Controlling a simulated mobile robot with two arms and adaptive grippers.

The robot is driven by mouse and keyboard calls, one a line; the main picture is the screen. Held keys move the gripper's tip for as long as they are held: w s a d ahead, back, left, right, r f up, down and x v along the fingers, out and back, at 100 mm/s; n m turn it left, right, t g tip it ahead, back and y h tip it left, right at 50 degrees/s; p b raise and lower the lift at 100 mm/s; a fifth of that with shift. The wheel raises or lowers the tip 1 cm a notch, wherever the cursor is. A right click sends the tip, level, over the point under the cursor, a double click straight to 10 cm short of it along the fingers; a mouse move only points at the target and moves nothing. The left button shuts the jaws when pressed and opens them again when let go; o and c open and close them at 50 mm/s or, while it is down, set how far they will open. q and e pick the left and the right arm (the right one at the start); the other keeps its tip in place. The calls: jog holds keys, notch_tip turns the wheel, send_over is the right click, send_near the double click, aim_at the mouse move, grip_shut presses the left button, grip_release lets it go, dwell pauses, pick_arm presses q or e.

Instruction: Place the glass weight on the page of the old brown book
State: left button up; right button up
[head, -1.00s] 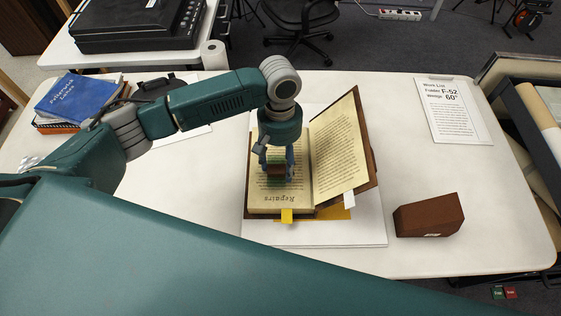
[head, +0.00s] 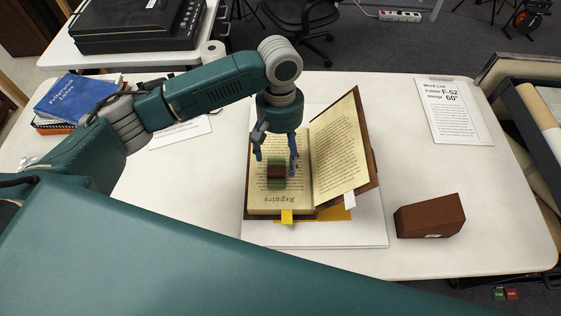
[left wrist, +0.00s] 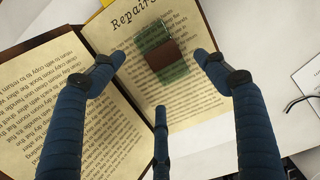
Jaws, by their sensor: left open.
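The old brown book (head: 340,147) lies open, with its right side raised at a slant and its left page (head: 262,200) flat. The glass weight (head: 276,183), green and see-through with a brown band around its middle, rests on the left page above the heading "Repairs". In the left wrist view the weight (left wrist: 163,54) lies beyond the fingertips and apart from them. My left gripper (head: 276,158) is open and empty, just above and behind the weight; its blue fingers (left wrist: 165,70) are spread in the left wrist view. My right gripper is not seen.
A brown wedge block (head: 430,215) stands right of the book. A work list sheet (head: 455,115) lies at the back right. A blue book (head: 76,97) tops a stack at the left.

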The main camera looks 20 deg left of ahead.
aim_at(280, 162)
pick_arm(q)
notch_tip(280, 162, up, 8)
jog(key=shift+w+a+f, duration=0.15)
jog(key=shift+w+f, duration=0.1)
jog(key=shift+w, duration=0.15)
dwell(0.3)
